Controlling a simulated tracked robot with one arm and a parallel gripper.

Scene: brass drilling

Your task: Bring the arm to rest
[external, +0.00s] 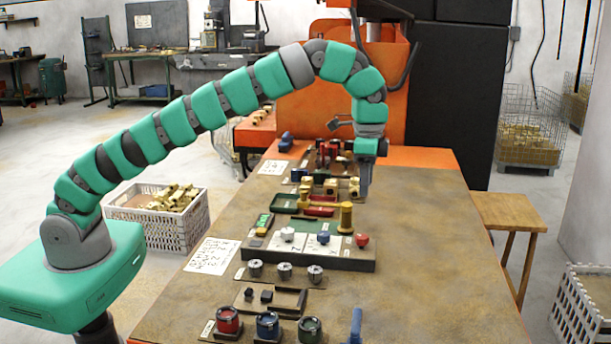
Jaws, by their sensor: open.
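My green and grey arm arches from its base at the left over the table (420,270). My gripper (364,188) points down above the middle of the table, near the right end of a row of brass parts (330,187). Its fingers are small in this view and the gap between them is hard to make out. I see nothing held in it. Whether the fingertips touch anything below cannot be told.
An orange machine (330,108) rises behind. The table's right side is clear. A crate of brass parts (157,230) stands on the floor.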

